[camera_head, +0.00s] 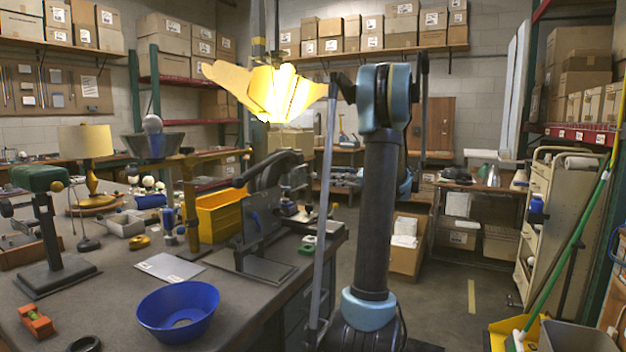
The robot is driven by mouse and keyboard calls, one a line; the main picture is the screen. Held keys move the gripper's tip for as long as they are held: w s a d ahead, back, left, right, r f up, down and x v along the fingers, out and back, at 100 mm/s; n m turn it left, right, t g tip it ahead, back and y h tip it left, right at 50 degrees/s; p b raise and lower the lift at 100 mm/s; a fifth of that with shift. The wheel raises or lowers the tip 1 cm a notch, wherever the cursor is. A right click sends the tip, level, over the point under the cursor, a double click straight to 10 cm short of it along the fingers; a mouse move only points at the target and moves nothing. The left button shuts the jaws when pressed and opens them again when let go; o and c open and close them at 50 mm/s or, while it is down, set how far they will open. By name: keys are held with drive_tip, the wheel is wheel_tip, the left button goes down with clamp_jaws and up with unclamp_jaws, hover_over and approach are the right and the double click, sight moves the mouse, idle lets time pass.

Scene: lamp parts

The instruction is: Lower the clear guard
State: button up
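A bench machine (270,185) with a dark lever-like arm stands near the right edge of the workbench. A tilted grey panel (256,232) stands at its front left, with a flat plate (265,268) below it. I cannot tell whether this panel is the clear guard, or pick out any other clear part with certainty. My gripper cannot be made out. Only my blue and black arm links show, right of the bench, rising in front of the room and apart from the machine.
A glowing yellow lamp (268,92) hangs above the machine. A blue bowl (178,311), an orange block (35,322), a green-topped stand (45,225) and a yellow bin (219,215) are on the workbench (115,285). A broom (570,255) and cart stand at the right.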

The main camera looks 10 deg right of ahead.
sight(314, 176)
drive_tip(key=x, duration=0.8)
drive_tip(key=shift+w+a, duration=0.1)
drive_tip(key=shift+a, duration=0.15)
clamp_jaws()
drive_tip(key=shift+d+f, duration=0.1)
